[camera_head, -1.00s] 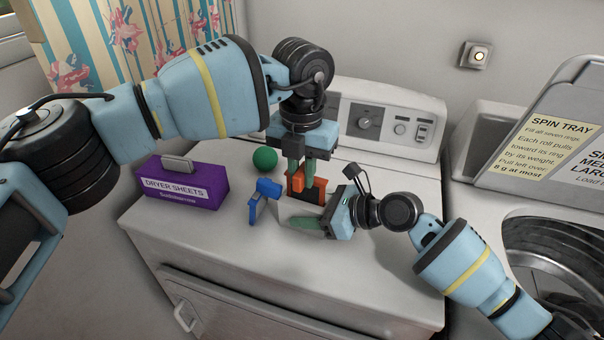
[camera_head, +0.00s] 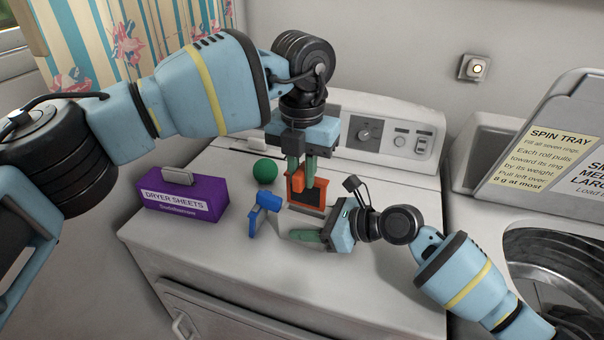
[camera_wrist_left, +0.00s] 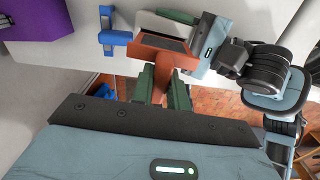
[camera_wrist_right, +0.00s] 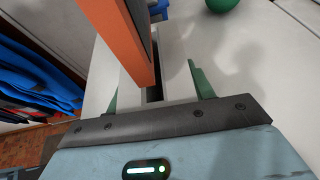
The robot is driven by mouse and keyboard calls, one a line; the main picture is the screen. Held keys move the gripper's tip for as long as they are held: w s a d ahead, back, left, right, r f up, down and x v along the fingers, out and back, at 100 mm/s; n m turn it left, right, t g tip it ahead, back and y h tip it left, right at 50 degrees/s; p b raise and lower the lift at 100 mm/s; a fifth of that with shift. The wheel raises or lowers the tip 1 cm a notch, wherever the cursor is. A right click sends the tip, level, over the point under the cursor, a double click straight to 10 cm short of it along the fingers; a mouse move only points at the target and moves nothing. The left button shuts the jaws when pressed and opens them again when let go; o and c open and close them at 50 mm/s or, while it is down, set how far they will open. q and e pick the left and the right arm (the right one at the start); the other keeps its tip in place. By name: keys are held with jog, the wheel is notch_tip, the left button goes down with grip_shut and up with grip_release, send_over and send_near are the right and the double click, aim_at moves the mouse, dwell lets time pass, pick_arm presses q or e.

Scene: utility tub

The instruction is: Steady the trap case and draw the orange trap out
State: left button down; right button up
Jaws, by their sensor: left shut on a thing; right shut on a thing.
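The orange trap (camera_head: 291,200), a flat orange frame with a dark panel, stands upright under my left gripper (camera_head: 302,172). My left gripper points down and is shut on its top; the trap also shows between the fingers in the left wrist view (camera_wrist_left: 160,78). The pale trap case (camera_wrist_right: 175,68) lies between the green fingers of my right gripper (camera_wrist_right: 156,95), which is shut on it. The dark slot of the case shows in the right wrist view, with the trap's lower end at it. I cannot tell whether the tip is still inside.
A blue clip-like object (camera_head: 268,200) stands just left of the case. A green ball (camera_head: 265,171) lies behind it. A purple dryer-sheets box (camera_head: 182,200) is at the left. The white machine top (camera_head: 190,242) is clear in front; the spin tray sign (camera_head: 545,160) stands at right.

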pick_arm(q)
jog(key=shift+r, duration=1.05)
jog(key=shift+r, duration=0.1)
pick_arm(e)
jog(key=o, duration=1.3)
jog(key=shift+c, duration=0.2)
jog(key=v, duration=1.2)
